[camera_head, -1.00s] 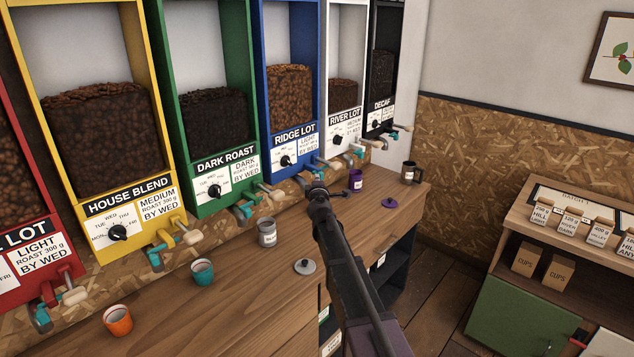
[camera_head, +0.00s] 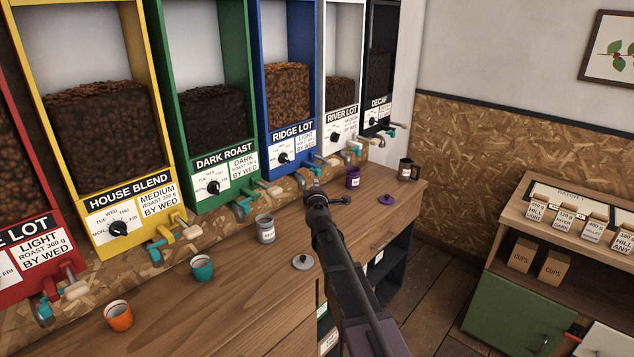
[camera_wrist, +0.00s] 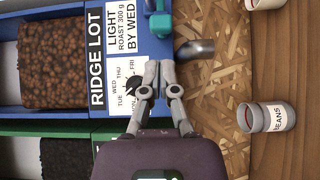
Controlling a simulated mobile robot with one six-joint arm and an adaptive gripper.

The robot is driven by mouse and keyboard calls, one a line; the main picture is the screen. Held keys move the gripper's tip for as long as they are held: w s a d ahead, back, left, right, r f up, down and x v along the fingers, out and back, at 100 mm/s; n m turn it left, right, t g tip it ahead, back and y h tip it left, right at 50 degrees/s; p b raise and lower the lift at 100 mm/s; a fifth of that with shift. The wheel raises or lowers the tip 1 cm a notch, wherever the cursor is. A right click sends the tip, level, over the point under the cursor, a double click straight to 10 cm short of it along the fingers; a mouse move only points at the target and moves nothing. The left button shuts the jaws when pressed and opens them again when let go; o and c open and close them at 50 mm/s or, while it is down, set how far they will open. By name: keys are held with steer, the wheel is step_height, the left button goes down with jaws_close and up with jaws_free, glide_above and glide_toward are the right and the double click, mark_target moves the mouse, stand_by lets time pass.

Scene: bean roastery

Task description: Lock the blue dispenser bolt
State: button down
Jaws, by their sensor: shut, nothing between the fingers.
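The blue dispenser (camera_head: 317,70), labelled RIDGE LOT, stands in the wall row between the green and white ones. A pale-handled fitting (camera_head: 326,161) and a teal part (camera_head: 313,170) sit below its label. In the wrist view, the blue dispenser (camera_wrist: 60,113) appears sideways. A teal part (camera_wrist: 160,24) and a grey metal spout (camera_wrist: 194,50) lie beyond my gripper (camera_wrist: 159,66). Its fingers are together and empty, seen in front of the label and dial edge; I cannot tell whether they touch anything. The bolt's position is not clear. In the head view, my arm hides the fingertips.
The wooden counter holds a grey tin (camera_head: 265,229), a loose grey lid (camera_head: 302,262), a teal cup (camera_head: 202,268), an orange cup (camera_head: 118,315), a purple mug (camera_head: 353,177), a purple lid (camera_head: 386,199) and a black mug (camera_head: 408,170). A shelf unit (camera_head: 515,224) stands right.

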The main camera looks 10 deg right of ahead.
steer(key=shift+s+a, duration=0.2)
steer(key=shift+s, duration=1.85)
steer(key=shift+d, duration=0.1)
steer(key=s+d+f+m+g+h, duration=0.6)
steer(key=s+d+f+m+g, duration=0.35)
steer(key=s+d+m, duration=0.55)
steer(key=s+a+f+g+y, duration=0.2)
steer(key=s+f, duration=0.1)
steer(key=s, duration=0.4)
steer(key=s+a+f+m+g+y, duration=0.1)
steer(key=s+a+f+g+y, duration=0.1)
steer(key=s, duration=0.5)
steer(key=s+a+f+m+g+y, duration=0.1)
steer(key=s+a+f+g+y, duration=0.2)
steer(key=s, duration=0.4)
steer(key=shift+s+f+g, duration=0.35)
steer(key=shift+f+g, duration=0.2)
steer(key=shift+g, duration=0.2)
